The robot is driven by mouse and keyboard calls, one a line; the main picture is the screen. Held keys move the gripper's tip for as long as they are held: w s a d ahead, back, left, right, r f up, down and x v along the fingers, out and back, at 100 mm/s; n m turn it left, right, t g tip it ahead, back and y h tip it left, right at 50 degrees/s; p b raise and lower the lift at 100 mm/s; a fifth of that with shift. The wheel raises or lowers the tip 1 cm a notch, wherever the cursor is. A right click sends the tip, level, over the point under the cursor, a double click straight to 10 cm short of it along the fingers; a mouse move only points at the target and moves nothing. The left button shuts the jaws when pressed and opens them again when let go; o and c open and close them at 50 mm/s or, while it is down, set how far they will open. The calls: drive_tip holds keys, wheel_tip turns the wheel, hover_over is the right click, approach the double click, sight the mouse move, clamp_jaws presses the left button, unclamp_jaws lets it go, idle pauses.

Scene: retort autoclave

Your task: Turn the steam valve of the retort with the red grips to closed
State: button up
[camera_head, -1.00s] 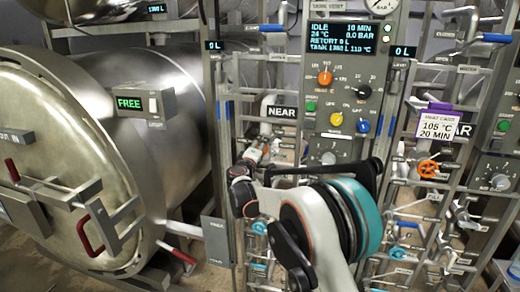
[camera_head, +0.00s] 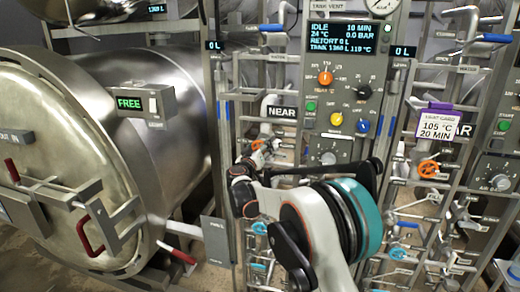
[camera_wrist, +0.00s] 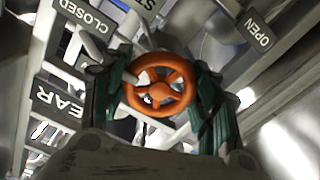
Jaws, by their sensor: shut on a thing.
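The steam valve's orange handwheel (camera_wrist: 157,96) fills the middle of the wrist view. My gripper (camera_wrist: 155,78) is shut on it, with one dark green finger at each side of the rim. A CLOSED sign (camera_wrist: 84,15) is at the upper left and an OPEN sign (camera_wrist: 258,33) at the upper right. A partly cut sign above reads "ST". In the head view my gripper (camera_head: 265,150) is at the pipe rack below the NEAR sign (camera_head: 283,112), and my arm hides part of this area. The retort (camera_head: 70,150) with red grips (camera_head: 84,236) is on the left.
A control panel (camera_head: 340,95) reading IDLE stands above my arm. Another orange handwheel (camera_head: 428,169) is on the rack to the right, below a purple-edged card (camera_head: 437,125). Pipes and rack bars crowd both sides of my gripper.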

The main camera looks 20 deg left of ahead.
drive_tip(key=shift+f+m, duration=0.1)
drive_tip(key=shift+m, duration=0.6)
drive_tip(key=o, duration=1.1)
drive_tip(key=s, duration=1.2)
